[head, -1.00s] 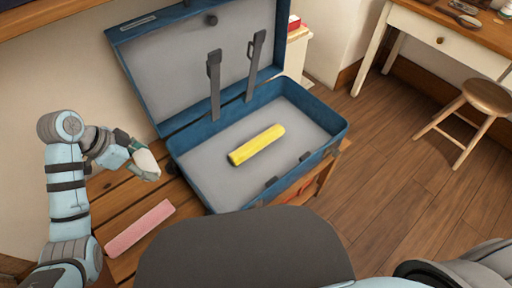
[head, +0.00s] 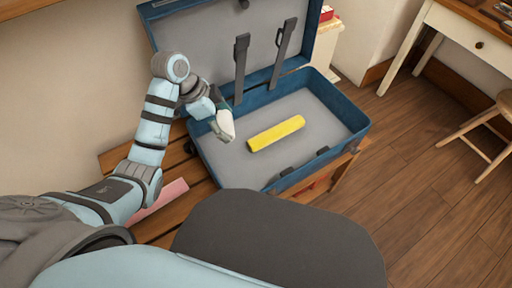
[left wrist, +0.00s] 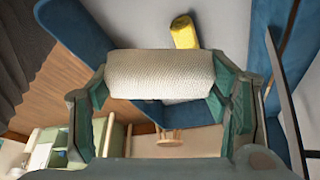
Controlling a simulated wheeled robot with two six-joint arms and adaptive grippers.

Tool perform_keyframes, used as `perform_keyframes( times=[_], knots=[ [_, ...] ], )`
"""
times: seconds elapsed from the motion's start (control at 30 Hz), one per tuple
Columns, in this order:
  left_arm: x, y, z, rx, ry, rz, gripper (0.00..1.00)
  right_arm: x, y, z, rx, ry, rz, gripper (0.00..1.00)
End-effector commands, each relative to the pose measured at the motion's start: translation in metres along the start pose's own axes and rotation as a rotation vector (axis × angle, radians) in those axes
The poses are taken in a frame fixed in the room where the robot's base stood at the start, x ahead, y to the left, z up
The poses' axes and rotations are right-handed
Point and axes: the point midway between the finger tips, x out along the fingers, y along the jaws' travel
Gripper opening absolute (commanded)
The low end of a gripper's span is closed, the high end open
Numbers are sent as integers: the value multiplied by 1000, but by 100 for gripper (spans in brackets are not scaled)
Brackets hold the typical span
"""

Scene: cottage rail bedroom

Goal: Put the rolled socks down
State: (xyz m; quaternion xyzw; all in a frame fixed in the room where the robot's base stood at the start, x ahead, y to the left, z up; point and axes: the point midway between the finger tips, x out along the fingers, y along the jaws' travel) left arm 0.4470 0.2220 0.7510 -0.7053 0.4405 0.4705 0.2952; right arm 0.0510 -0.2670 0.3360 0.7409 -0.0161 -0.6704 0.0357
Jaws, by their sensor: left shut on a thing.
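My left gripper (head: 222,112) is shut on the rolled socks (head: 226,126), a cream-white knitted roll. In the left wrist view the rolled socks (left wrist: 160,73) lie crosswise between the two green-padded fingers (left wrist: 165,108). In the head view they appear over the left part of the open blue suitcase (head: 205,160); I cannot tell their exact height above its floor. A yellow roll (head: 276,133) lies on the grey floor of the suitcase, right of the socks. It also shows in the left wrist view (left wrist: 184,33). My right gripper is not in view.
The suitcase lid stands open at the back, with two dark straps (head: 241,68) hanging on it. A pink flat item (head: 165,200) lies on the wooden bench (head: 118,160), partly behind my arm. A desk (head: 470,30) and stool (head: 500,125) stand at right. Suitcase floor around the yellow roll is bare.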

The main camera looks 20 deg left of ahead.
Motion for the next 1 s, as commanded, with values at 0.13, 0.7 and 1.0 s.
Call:
perform_keyframes(
  times=[0.13, 0.7, 1.0],
  knots=[
    [36, 1, 15, -2, -2, 4, 44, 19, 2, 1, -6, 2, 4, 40],
    [178, 1, 72, 2, 0, 4, 44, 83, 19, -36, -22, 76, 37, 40],
    [184, 1, 75, 3, 0, 1, 45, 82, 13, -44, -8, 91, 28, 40]
  ],
)
